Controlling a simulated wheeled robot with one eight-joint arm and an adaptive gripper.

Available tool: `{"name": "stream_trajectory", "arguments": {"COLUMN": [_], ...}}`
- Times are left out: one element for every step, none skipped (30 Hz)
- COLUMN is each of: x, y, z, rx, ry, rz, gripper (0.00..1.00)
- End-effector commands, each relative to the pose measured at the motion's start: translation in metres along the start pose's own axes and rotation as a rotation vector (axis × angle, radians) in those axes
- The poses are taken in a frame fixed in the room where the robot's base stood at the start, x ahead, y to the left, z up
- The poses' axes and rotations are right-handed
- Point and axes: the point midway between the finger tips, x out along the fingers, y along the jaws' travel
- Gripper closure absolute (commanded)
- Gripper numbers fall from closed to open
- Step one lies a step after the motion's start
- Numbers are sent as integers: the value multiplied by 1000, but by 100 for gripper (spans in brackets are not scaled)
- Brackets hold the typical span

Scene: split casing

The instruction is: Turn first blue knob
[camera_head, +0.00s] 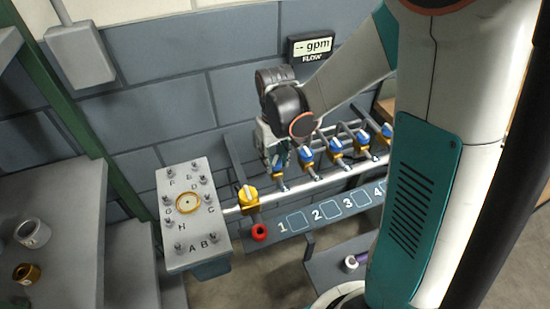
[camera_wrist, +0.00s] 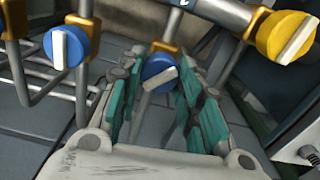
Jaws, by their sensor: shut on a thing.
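The first blue knob (camera_head: 278,161), the one nearest the yellow valve, sits on a yellow valve body on the pipe rack and is partly hidden by my gripper in the head view. In the wrist view the first blue knob (camera_wrist: 157,70) lies between my teal fingers, with its white bar running slightly aslant. My gripper (camera_wrist: 160,64) is shut on it, one finger on each side. In the head view my gripper (camera_head: 272,148) comes down on the knob from above.
A yellow knob (camera_head: 247,195) is to the left, with a red ring (camera_head: 260,232) below it. The neighbouring blue knob (camera_head: 306,156) is close on the right, with more beyond it. A numbered plate (camera_head: 296,222) runs below. A lettered grey box (camera_head: 187,236) stands left.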

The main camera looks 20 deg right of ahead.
Motion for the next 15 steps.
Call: {"name": "stream_trajectory", "arguments": {"x": [0, 0, 0, 0, 0, 0, 0, 0, 0, 0, 0, 0, 0, 0, 0], "y": [0, 0, 0, 0, 0, 0, 0, 0, 0, 0, 0, 0, 0, 0, 0], "z": [0, 0, 0, 0, 0, 0, 0, 0, 0, 0, 0, 0, 0, 0, 0], "rx": [44, 73, 111, 139, 168, 206, 234, 263, 301, 329, 358, 395, 423, 451, 487], "ry": [0, 0, 0, 0, 0, 0, 0, 0, 0, 0, 0, 0, 0, 0, 0], "rz": [0, 0, 0, 0, 0, 0, 0, 0, 0, 0, 0, 0, 0, 0, 0], "gripper": [91, 91, 91, 91, 91, 91, 91, 91, 91, 91, 91, 91, 91, 91, 91]}}
